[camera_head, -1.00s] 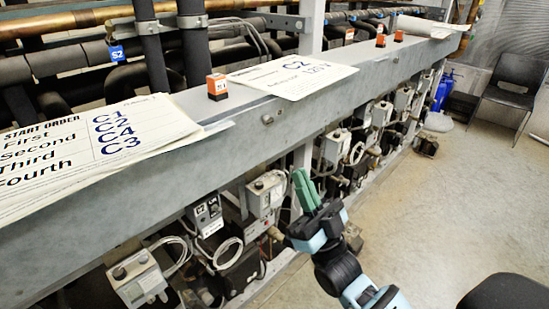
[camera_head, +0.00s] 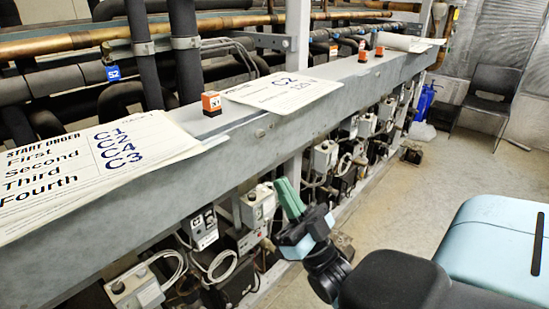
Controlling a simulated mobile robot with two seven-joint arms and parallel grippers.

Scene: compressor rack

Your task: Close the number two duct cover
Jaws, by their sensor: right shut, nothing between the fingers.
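The long grey duct (camera_head: 235,140) runs from the lower left to the upper right. Its top and front look closed where I see them. I cannot tell which part is the number two cover. A paper sign reading C2 (camera_head: 284,92) lies on the duct top. My right gripper (camera_head: 289,198) is shut with nothing in its green fingers. It is in front of the rack, below the duct's front face, close to a grey control box in the picture. I cannot tell if they touch. My left gripper is not in view.
A start-order sheet (camera_head: 80,165) lies on the duct at left. An orange-topped box (camera_head: 211,103) stands on the duct. Several control boxes with cables, such as a grey one (camera_head: 258,206), hang below it. A black chair (camera_head: 488,98) stands at the back right. The floor (camera_head: 440,168) between is clear.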

